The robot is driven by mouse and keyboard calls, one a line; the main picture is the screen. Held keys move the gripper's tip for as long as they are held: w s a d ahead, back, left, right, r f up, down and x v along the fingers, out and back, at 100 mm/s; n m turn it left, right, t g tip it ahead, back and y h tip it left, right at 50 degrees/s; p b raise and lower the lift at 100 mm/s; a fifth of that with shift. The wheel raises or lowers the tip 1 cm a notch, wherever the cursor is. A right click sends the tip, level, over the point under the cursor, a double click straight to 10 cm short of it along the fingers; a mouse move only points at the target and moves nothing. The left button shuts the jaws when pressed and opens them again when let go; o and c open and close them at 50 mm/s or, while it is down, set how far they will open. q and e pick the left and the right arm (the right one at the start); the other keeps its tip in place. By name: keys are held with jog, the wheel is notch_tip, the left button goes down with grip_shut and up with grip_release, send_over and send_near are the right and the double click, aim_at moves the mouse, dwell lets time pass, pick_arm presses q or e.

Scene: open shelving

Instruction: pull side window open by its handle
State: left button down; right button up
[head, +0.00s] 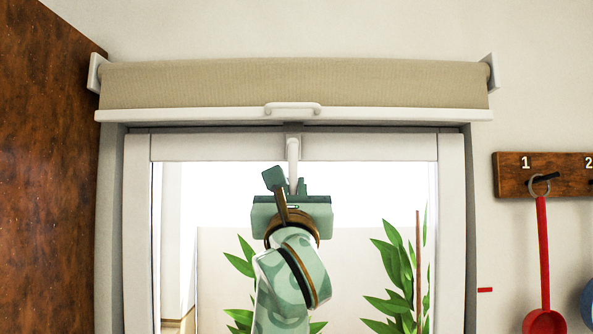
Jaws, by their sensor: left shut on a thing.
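The side window (225,147) has a white frame set in a recess under a rolled blind. Its white handle (293,152) hangs from the middle of the top rail. My left gripper (290,184), pale green with dark teal fingers, is shut on the lower part of the handle. The gripper body and wrist are just below and hide part of the glass. The fingers cover the handle's lower end. The window looks flush in its frame, though a small gap could not be told from here. My right gripper is out of view.
The beige blind (293,83) has a white bottom bar with a small pull (293,108) above the window handle. A brown wooden panel (45,170) stands at the left. A hook rack (513,180) with a red ladle (543,260) hangs at the right.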

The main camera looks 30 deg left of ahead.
pick_arm(q)
jog(key=s+d+f+t+b, duration=0.1)
jog(key=s+d+b, duration=0.1)
jog(key=s, duration=0.3)
jog(key=shift+d+f, duration=0.2)
jog(key=shift+d, duration=0.45)
dwell(0.4)
jog(key=shift+s, duration=0.1)
jog(key=c, duration=1)
grip_release()
jog(key=shift+s, duration=0.1)
jog(key=shift+s+d+r, duration=0.1)
jog(key=s+d+p, duration=0.3)
jog(key=s+d, duration=0.1)
jog(key=s, duration=0.3)
jog(key=shift+s+d, duration=0.3)
jog(key=shift+s, duration=0.05)
